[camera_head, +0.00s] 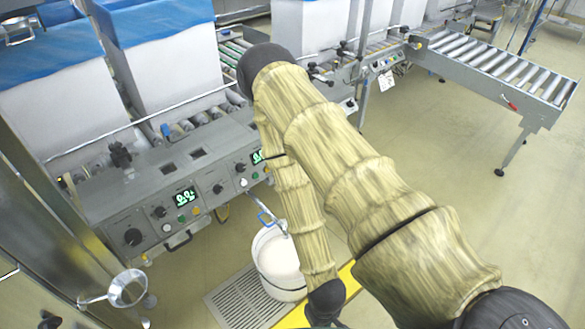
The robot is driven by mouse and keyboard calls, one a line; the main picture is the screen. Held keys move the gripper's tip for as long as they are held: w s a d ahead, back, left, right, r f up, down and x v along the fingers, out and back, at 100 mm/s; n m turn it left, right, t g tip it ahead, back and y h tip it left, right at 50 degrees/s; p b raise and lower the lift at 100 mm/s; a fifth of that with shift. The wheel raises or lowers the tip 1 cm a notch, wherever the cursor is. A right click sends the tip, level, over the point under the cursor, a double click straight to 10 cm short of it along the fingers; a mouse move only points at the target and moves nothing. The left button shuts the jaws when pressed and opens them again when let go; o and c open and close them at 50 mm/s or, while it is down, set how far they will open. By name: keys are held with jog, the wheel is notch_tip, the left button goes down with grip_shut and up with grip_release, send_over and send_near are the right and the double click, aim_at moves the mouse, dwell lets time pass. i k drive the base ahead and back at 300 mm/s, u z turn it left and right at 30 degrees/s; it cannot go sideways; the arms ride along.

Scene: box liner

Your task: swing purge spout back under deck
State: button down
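I take this as the purge spout. My arm, in a tan patterned sleeve, folds across the middle of the view, and its forearm comes down just right of the bucket, covering part of that side. My gripper is not visible, so its hold cannot be seen.
The deck front carries knobs and lit displays (185,197). Tall white boxes with blue liners (165,60) stand on rollers behind. A floor grate (245,298) and yellow edge strip (292,318) lie by the bucket. A roller conveyor (495,67) is at upper right; floor below it is clear.

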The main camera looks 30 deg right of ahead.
aim_at(261, 214)
jog(key=z, duration=0.7)
